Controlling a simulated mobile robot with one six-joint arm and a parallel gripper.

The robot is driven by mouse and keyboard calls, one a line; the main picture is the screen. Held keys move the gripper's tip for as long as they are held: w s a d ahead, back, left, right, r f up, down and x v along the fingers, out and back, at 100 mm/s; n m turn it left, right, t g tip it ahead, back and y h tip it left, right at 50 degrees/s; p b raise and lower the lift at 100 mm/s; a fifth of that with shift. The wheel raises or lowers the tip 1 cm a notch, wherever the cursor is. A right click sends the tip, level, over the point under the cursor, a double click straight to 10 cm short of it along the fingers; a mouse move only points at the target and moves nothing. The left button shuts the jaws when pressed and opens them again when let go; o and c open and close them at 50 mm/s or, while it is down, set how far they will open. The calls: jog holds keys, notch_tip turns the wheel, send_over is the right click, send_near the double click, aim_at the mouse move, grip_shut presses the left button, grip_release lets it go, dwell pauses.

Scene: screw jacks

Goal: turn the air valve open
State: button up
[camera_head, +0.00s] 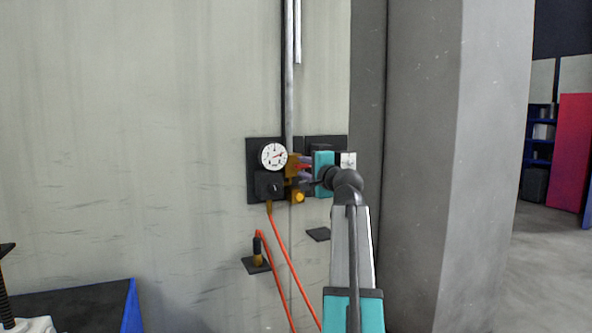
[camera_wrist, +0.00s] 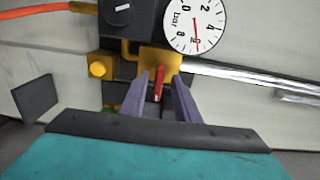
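The air valve has a brass body (camera_head: 292,165) on the wall pipe, beside a round white gauge (camera_head: 273,155). In the wrist view the brass body (camera_wrist: 160,59) sits below the gauge (camera_wrist: 195,24), and its red handle (camera_wrist: 158,84) points toward my gripper. My gripper (camera_wrist: 163,82) is at the valve with its two purple fingers apart, one on each side of the red handle. A gap shows beside the handle; contact with either finger is unclear. In the head view my gripper (camera_head: 301,171) reaches the valve from the right and partly covers it.
A black regulator knob (camera_wrist: 121,8) and a brass fitting (camera_wrist: 99,66) are close to my fingers. An orange hose (camera_head: 281,250) hangs below the gauge. A grey pillar (camera_head: 425,160) stands close right of my arm. A blue-edged dark table (camera_head: 75,305) is at lower left.

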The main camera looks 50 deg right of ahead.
jog(key=shift+s, duration=0.1)
jog(key=b+v, duration=0.1)
jog(key=v, duration=1.2)
jog(key=shift+s, duration=0.35)
jog(key=shift+a, duration=0.15)
